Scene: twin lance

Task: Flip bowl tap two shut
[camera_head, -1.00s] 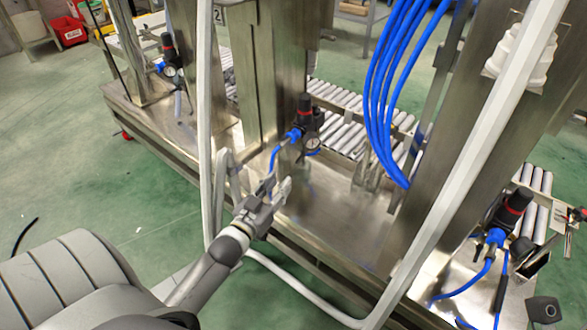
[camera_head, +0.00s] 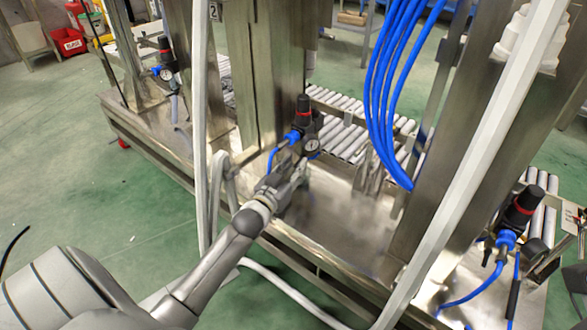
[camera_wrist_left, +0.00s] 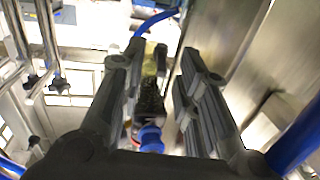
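A black valve unit with a red ring (camera_head: 304,108), a round gauge and a blue fitting stands on the steel frame, near the plate marked 2 (camera_head: 213,12). I cannot make out a separate tap lever on it. My left gripper (camera_head: 296,174) is just below and in front of this unit, partly hiding the blue hose's lower end. In the left wrist view my left gripper (camera_wrist_left: 168,68) has its fingers apart. A dark part (camera_wrist_left: 150,97) with a blue fitting (camera_wrist_left: 150,138) shows between them; contact cannot be told. My right gripper is not in view.
A pale upright pipe (camera_head: 203,110) stands left of the gripper, and a slanted one (camera_head: 470,170) at right. Blue hoses (camera_head: 385,90) hang at the top. Similar valve units stand at far left (camera_head: 165,60) and right (camera_head: 518,210). Rollers (camera_head: 345,135) lie behind.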

